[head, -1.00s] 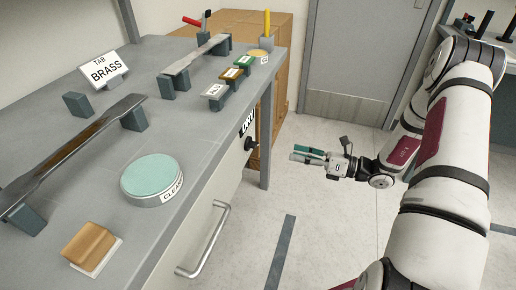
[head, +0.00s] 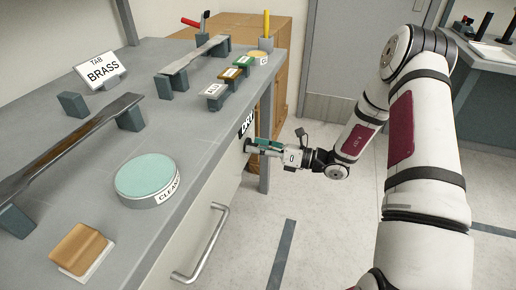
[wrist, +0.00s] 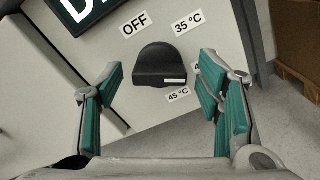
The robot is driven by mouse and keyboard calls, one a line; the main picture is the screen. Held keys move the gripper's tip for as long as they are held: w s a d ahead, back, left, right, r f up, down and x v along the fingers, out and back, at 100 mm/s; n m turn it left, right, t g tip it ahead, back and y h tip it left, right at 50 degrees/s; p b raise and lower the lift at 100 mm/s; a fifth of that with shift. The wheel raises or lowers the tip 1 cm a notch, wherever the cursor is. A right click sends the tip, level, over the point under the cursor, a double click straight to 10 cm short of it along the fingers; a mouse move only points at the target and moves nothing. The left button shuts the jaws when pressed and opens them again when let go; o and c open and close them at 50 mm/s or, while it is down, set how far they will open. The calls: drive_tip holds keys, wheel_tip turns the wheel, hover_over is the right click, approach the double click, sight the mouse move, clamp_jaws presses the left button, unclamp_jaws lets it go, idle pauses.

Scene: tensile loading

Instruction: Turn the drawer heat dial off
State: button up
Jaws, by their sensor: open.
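The heat dial (wrist: 158,66) is a black knob on the grey drawer front, in the upper middle of the wrist view.
The bench top (head: 205,135) carries a teal cleaning pad (head: 146,174), metal strips on blocks and a wooden block (head: 80,248). A drawer handle (head: 205,245) sticks out below my gripper's level.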

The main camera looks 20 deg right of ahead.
drive_tip(key=shift+c, duration=0.6)
drive_tip(key=c, duration=1)
drive_tip(key=shift+c, duration=0.2)
drive_tip(key=shift+n, duration=0.3)
drive_tip(key=shift+f+n+b, duration=0.15)
drive_tip(key=shift+n+b, duration=3.3)
drive_tip(key=shift+n, duration=8.35)
